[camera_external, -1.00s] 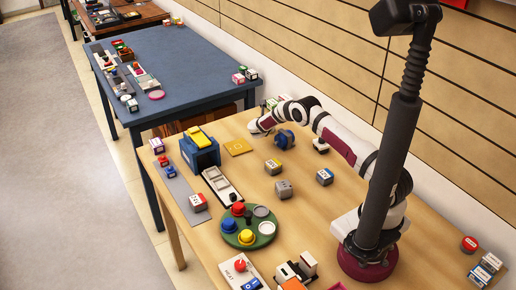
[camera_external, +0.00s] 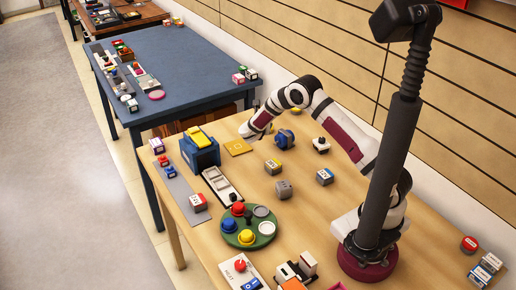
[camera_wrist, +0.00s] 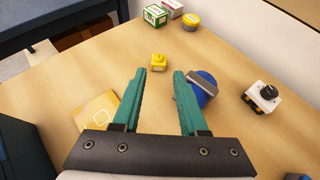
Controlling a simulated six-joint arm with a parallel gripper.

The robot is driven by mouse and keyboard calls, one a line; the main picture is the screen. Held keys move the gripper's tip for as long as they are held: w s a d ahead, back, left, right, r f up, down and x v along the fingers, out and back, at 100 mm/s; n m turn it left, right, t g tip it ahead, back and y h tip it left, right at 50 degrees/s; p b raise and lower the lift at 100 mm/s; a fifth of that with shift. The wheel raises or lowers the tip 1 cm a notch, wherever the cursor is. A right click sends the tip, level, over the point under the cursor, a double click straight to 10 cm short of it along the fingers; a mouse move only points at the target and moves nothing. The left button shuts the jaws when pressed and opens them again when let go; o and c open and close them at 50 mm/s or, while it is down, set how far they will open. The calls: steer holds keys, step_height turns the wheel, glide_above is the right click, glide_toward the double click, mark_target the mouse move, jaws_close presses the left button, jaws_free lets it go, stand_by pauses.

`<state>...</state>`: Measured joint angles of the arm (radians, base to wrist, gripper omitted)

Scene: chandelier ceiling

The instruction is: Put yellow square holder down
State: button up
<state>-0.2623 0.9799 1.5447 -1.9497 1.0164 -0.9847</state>
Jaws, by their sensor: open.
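The yellow square holder, a flat yellow plate with a pale square outline, lies on the wooden table (camera_external: 300,215); it shows in the external view (camera_external: 238,147) and at the left of the wrist view (camera_wrist: 98,108). My gripper (camera_wrist: 159,72) is open, with teal fingers apart and nothing between them. The plate lies to the left of the left finger, which partly overlaps it in the wrist view. A small yellow block (camera_wrist: 158,62) stands on the table beyond the fingertips. In the external view my gripper (camera_external: 245,133) is just behind the plate.
A blue round part with a grey bar (camera_wrist: 203,88) is beside the right finger. A white block with a black knob (camera_wrist: 264,97) is farther right. A blue machine (camera_external: 200,152) stands left of the plate.

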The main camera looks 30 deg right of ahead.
steer(key=s+d+r+m+g, duration=0.35)
steer(key=s+r+m, duration=0.25)
steer(key=s+m, duration=0.3)
steer(key=s+d+r+m+g, duration=0.35)
steer(key=s+r+m, duration=0.3)
steer(key=s, duration=0.45)
steer(key=s+a+m+y, duration=0.3)
steer(key=s+a+m, duration=0.1)
steer(key=s, duration=0.4)
steer(key=s+a+m+g+y, duration=0.1)
steer(key=s+a+m+y, duration=0.3)
steer(key=s+m, duration=0.3)
steer(key=s+a+r+m+y, duration=0.1)
steer(key=s+a+m+y, duration=0.2)
steer(key=s+m, duration=0.3)
steer(key=s+a, duration=0.1)
steer(key=s, duration=0.3)
steer(key=shift+a+g, duration=0.35)
steer(key=shift+g, duration=0.05)
steer(key=shift+w, duration=0.1)
stand_by(0.5)
